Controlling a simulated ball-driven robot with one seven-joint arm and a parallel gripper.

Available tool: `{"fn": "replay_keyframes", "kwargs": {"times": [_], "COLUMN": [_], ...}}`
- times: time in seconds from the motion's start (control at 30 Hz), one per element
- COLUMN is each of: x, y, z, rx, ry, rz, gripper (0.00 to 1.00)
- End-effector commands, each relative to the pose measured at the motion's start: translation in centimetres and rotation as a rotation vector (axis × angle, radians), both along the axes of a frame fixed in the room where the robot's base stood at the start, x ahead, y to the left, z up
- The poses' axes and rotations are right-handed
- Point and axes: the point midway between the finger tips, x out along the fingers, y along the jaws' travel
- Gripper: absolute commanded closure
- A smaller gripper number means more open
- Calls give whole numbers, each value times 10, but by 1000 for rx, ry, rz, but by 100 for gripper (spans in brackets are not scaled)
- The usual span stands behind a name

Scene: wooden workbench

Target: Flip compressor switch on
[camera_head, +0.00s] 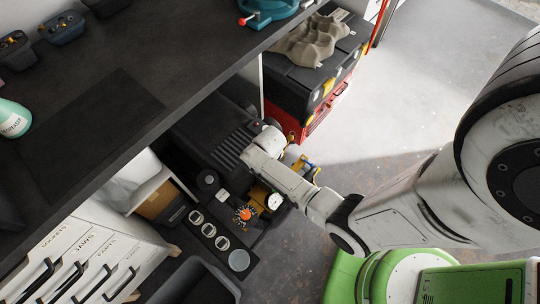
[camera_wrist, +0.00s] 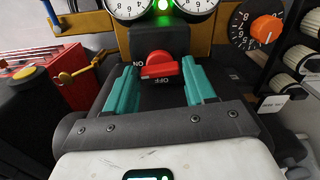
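The compressor's red rotary switch (camera_wrist: 160,66) sits near the middle of the wrist view, with ON and OFF lettered beside it. Its red grip lies roughly crosswise in the picture, its right end tipped slightly up. My gripper (camera_wrist: 159,70) has its two teal fingers apart, one on each side of the switch, with visible gaps to it. A green lamp (camera_wrist: 165,5) glows above the switch. In the head view the compressor (camera_head: 212,130) is a dark ribbed body under the bench; my white arm covers the switch and my fingertips there.
Two gauges (camera_wrist: 128,6) and an orange dial (camera_wrist: 266,28) are close beyond the switch. A red box with a brass valve (camera_wrist: 66,78) is left. The dark workbench (camera_head: 110,85) overhangs; a red-and-black toolbox (camera_head: 310,90) stands behind. Open floor (camera_head: 430,100) lies at upper right.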

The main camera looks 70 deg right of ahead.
Motion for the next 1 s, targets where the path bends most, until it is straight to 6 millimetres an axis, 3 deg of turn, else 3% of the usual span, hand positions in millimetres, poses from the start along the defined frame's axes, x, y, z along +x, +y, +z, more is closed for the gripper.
{"fn": "replay_keyframes", "kwargs": {"times": [0.4, 0.7, 0.97, 1.0], "x": [0, -1, -1, -1], "y": [0, 0, 0, 0], "z": [0, 0, 0, 0], "rx": [0, 0, 0, 0], "ry": [1, 2, 2, 2], "rz": [0, -126, -139, -139], "gripper": [84, 84, 84, 52]}}
